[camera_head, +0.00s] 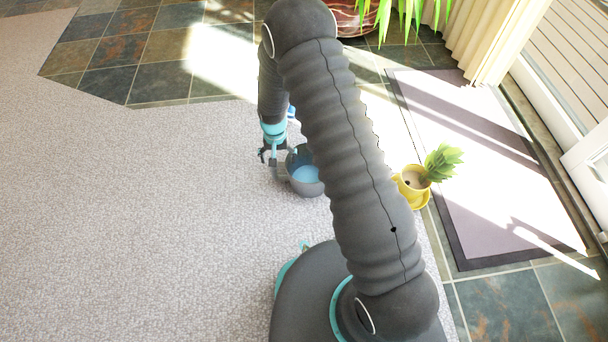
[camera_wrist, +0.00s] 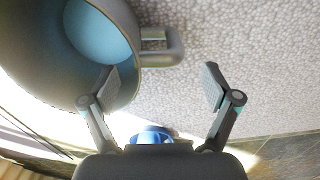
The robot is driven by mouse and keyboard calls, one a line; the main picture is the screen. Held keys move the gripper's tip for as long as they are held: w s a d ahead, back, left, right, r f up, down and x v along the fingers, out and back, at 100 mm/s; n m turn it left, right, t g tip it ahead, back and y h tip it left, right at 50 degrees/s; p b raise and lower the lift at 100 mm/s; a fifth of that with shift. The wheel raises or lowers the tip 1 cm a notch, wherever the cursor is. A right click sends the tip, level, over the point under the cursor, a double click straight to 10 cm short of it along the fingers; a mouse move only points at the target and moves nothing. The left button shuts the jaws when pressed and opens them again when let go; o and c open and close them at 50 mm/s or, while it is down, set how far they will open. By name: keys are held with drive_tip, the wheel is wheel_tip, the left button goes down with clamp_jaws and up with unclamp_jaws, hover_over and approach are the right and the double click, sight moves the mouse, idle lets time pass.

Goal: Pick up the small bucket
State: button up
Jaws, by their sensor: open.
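The small bucket (camera_head: 306,178) is grey with a light blue inside and stands on the carpet, partly hidden behind my arm in the head view. In the wrist view the bucket (camera_wrist: 128,30) fills the upper left, and its side handle (camera_wrist: 165,47) sticks out to the right. My gripper (camera_head: 268,158) is beside the bucket, at its left in the head view. In the wrist view my gripper (camera_wrist: 160,85) is open, with its left finger over the bucket's rim and its right finger over bare carpet. The handle lies ahead of the gap between the fingers. Nothing is held.
A yellow pot with a plant (camera_head: 413,184) stands right of the bucket. A blue object (camera_wrist: 152,134) lies near my gripper, mostly hidden. A large potted plant (camera_head: 352,18) is at the back, and a doormat (camera_head: 470,150) lies at the right. The carpet (camera_head: 130,220) at the left is clear.

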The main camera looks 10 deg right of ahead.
sight(279, 167)
drive_tip(key=shift+s+a+f+b, duration=0.1)
drive_tip(key=shift+f+b, duration=0.15)
drive_tip(key=shift+f, duration=1.25)
drive_tip(key=shift+a+f+b, duration=0.1)
drive_tip(key=shift+f+b, duration=0.15)
drive_tip(key=shift+f, duration=1.2)
drive_tip(key=shift+r, duration=0.1)
clamp_jaws()
